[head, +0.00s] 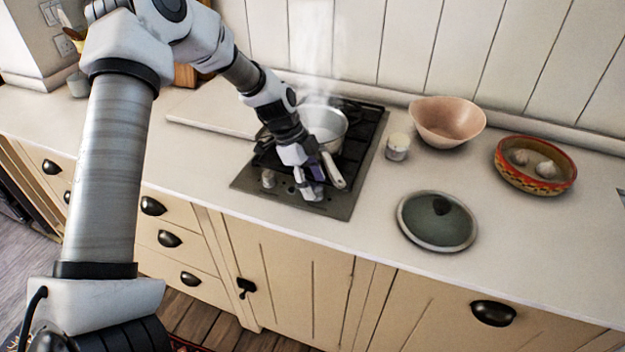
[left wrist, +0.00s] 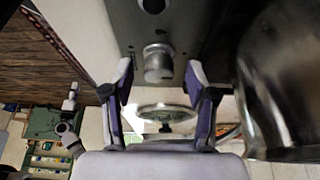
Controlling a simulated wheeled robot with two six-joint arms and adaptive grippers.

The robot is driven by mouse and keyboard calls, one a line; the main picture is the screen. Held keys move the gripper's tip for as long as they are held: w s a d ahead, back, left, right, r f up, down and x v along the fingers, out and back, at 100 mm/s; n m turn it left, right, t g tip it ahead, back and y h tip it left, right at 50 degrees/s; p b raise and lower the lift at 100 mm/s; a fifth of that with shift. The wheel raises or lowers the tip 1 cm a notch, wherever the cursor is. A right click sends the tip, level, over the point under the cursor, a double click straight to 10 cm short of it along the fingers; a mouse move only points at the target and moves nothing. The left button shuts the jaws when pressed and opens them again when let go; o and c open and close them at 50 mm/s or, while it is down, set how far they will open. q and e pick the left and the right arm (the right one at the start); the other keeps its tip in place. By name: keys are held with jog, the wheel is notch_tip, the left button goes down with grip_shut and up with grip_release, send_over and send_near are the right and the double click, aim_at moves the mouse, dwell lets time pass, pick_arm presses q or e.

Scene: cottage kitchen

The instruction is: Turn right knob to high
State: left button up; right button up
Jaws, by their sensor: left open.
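The hob (head: 240,182) is set in the counter, with its knobs along the front strip. The right knob (head: 312,192) is a grey metal knob, partly covered by my left gripper (head: 311,178) in the head view. In the left wrist view the right knob (left wrist: 158,63) shows between and just beyond the fingertips of my left gripper (left wrist: 160,76). The fingers are open and apart from it on both sides. The left knob (head: 268,178) stands to the left on the same strip. The right knob's exact setting cannot be read.
A steaming metal pot (head: 325,122) is on the hob, its handle pointing towards the right knob; its side (left wrist: 285,85) is close to my left gripper. A small jar (head: 398,148), pink bowl (head: 447,120), patterned bowl (head: 537,180) and lid (head: 438,220) stand to the right.

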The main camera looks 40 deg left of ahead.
pick_arm(q)
jog(key=shift+s+r, duration=0.1)
jog(key=shift+c, duration=0.7)
grip_shut()
